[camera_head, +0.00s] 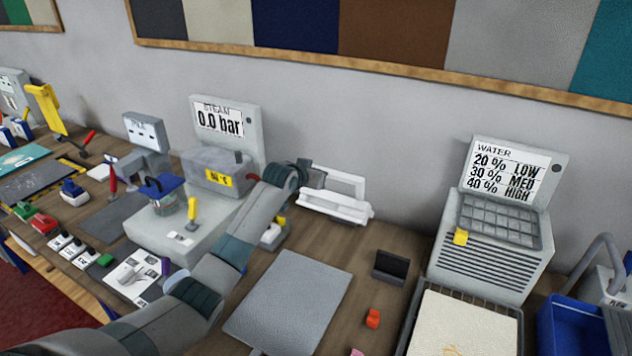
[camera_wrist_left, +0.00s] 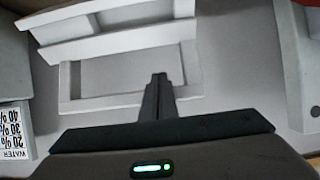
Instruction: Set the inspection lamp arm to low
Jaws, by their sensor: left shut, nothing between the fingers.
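The inspection lamp appears to be the white fixture (camera_head: 335,207) against the back wall, with a long horizontal bar in front of an upright rectangular frame (camera_head: 346,182). In the left wrist view the white bar (camera_wrist_left: 115,42) crosses the frame (camera_wrist_left: 100,101). My left gripper (camera_head: 318,178) is at the lamp's left end in the head view, partly hidden by its own wrist. In the wrist view its fingers (camera_wrist_left: 159,82) are closed together, empty, and overlap the frame's edge; I cannot tell whether they touch it. My right gripper is not in view.
A water unit (camera_head: 490,250) with a label board stands to the right, and a steam unit (camera_head: 215,165) reading 0.0 bar to the left. A grey mat (camera_head: 290,300), a dark stand (camera_head: 390,267) and a small orange piece (camera_head: 373,318) lie in front. Bare table surrounds the stand.

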